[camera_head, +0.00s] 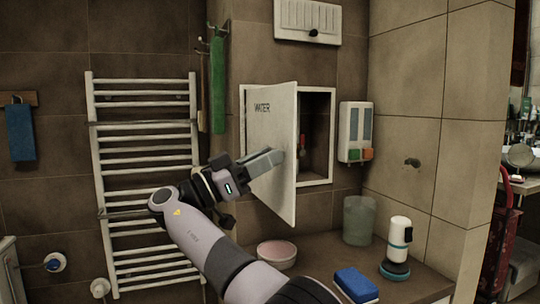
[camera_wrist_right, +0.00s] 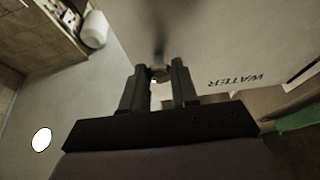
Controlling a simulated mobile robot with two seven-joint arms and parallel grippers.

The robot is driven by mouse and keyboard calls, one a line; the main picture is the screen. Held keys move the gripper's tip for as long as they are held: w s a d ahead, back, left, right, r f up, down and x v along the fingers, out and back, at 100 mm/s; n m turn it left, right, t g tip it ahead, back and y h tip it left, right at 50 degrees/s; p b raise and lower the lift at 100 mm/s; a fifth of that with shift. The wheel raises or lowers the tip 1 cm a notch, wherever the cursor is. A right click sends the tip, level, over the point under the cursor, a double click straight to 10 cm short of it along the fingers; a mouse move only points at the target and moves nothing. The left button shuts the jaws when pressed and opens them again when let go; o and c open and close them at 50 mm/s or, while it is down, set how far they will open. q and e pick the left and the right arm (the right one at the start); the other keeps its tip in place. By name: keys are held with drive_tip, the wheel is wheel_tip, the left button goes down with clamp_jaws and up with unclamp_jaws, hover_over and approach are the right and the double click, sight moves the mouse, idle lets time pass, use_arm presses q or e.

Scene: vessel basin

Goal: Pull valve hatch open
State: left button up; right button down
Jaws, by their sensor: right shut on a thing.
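The valve hatch is a white door marked WATER (camera_head: 270,125), standing partly open from its white wall frame (camera_head: 331,140). It appears hinged on the left, with its free edge swung out toward me. A small red part shows in the dark recess (camera_head: 317,130) behind it. My right gripper (camera_head: 276,157) is at the outer face of the door near its free edge. In the right wrist view, the fingers (camera_wrist_right: 159,80) are shut on a small knob (camera_wrist_right: 160,73) on the door (camera_wrist_right: 215,45), with the WATER lettering upside down beside them. My left gripper is not in view.
A counter (camera_head: 310,266) below holds a pink-topped bowl (camera_head: 276,253), a bin (camera_head: 359,220), a blue sponge (camera_head: 356,285) and a white bottle (camera_head: 399,234). A dispenser (camera_head: 355,131) is right of the frame. A towel rack (camera_head: 145,145) stands left.

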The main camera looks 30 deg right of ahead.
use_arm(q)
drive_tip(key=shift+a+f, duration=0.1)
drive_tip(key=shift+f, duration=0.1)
use_arm(e)
drive_tip(key=c, duration=0.9)
unclamp_jaws()
drive_tip(key=shift+o, duration=0.2)
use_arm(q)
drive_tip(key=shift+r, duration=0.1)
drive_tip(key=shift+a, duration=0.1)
use_arm(e)
drive_tip(key=shift+f, duration=0.1)
